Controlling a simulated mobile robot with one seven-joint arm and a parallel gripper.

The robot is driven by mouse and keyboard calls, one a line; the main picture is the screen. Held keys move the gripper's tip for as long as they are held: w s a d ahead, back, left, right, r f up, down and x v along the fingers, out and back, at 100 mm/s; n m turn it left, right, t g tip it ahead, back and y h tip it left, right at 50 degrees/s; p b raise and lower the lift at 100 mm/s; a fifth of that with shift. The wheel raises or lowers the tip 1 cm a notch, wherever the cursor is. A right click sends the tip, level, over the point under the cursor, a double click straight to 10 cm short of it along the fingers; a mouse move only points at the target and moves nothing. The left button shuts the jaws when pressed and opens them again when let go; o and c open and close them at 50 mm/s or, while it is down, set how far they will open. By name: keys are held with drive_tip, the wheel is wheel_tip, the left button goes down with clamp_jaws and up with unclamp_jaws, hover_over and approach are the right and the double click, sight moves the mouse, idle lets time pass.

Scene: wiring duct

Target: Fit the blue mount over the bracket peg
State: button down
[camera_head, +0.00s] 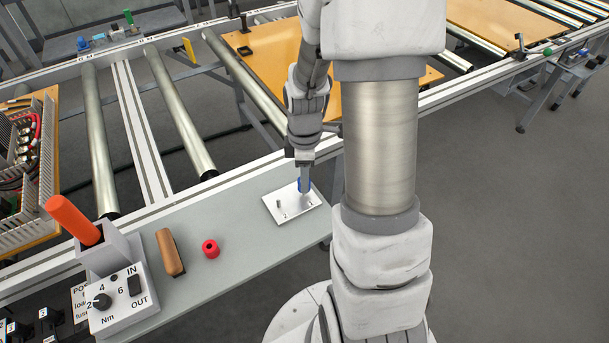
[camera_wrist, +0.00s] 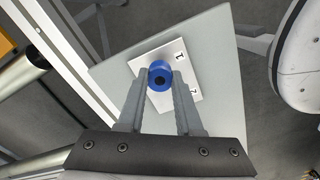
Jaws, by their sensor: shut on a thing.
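The blue mount (camera_wrist: 160,77) is a short blue cylinder with a dark central hole. My gripper (camera_wrist: 160,92) is shut on it, one finger on each side. In the head view the mount (camera_head: 303,185) shows between the fingertips of my gripper (camera_head: 305,180), over the right part of a white numbered plate (camera_head: 285,214). A small grey peg (camera_head: 279,204) stands upright on the left part of that plate, apart from the mount. The plate's other numbered spot is partly behind the gripper. I cannot tell whether the mount touches the plate.
A red ring-shaped part (camera_head: 210,248) and a brown handle-like piece (camera_head: 169,252) lie on the grey shelf (camera_head: 245,240). A control box (camera_head: 118,293) and an orange-red handle (camera_head: 74,219) stand at the left. A wired panel (camera_head: 28,165) is at far left.

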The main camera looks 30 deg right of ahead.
drive_tip(key=shift+f+b, duration=0.75)
drive_tip(key=shift+f, duration=0.35)
drive_tip(key=c, duration=0.5)
unclamp_jaws()
drive_tip(key=shift+r, duration=0.1)
wheel_tip(320, 180, up, 17)
drive_tip(key=p, duration=0.4)
drive_tip(key=shift+r, duration=0.2)
drive_tip(key=s+a+r+m+t+p, duration=0.2)
drive_tip(key=s+a+r+m, duration=0.3)
drive_tip(key=r, duration=0.4)
drive_tip(key=s+a+r+m+t+p, duration=0.3)
drive_tip(key=s+a+r+m+p, duration=0.2)
drive_tip(key=s+r+m, duration=0.2)
wheel_tip(320, 180, up, 2)
drive_tip(key=shift+s+a+t, duration=0.2)
drive_tip(key=shift+a+t, duration=0.1)
drive_tip(key=shift+a, duration=0.05)
